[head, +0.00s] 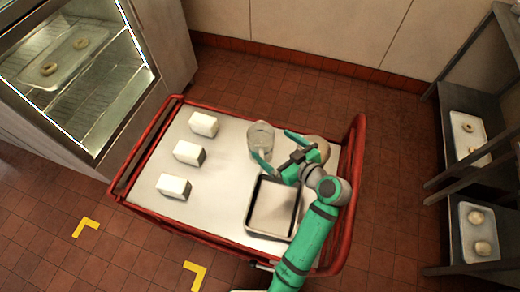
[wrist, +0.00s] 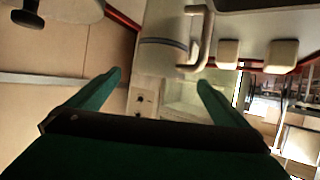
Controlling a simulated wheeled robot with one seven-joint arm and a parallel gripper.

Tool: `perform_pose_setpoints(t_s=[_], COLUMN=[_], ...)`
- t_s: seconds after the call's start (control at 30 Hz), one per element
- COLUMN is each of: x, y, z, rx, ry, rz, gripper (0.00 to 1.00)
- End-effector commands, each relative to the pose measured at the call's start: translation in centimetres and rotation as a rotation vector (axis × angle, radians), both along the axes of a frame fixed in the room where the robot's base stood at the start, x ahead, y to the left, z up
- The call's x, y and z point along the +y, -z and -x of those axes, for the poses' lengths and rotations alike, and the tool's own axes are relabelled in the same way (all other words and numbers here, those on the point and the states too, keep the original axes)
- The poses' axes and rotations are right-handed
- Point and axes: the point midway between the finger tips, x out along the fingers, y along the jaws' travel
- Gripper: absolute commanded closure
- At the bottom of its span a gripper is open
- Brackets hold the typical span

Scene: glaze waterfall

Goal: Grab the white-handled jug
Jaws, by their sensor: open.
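The jug (head: 261,138) is clear and pale and stands on the white cart top (head: 225,205), near its far edge. In the wrist view the jug (wrist: 163,42) shows at the top centre, with a dark band round it and its white handle (wrist: 207,38) on the right side. My gripper (head: 279,149) is open and empty, just right of the jug in the head view, with its fingers pointing towards it. In the wrist view my gripper (wrist: 160,79) has its fingers spread wide, and the jug appears beyond the fingertips, not between them.
A dark-rimmed tray (head: 249,210) lies below my gripper. Three white blocks (head: 187,152) stand on the cart's left side. A round brownish thing (head: 322,148) is partly hidden behind my gripper. The cart has red rails (head: 357,150). Cart top between blocks and tray is clear.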

Motion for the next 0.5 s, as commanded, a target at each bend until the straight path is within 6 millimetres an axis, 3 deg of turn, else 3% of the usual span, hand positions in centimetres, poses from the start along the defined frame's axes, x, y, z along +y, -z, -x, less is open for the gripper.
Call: perform_pose_setpoints(t_s=[0.5], x=[3.0], y=[1.9], z=[-4.1], rx=[-0.003], ry=[-0.007], rz=[-0.004], gripper=[0.01])
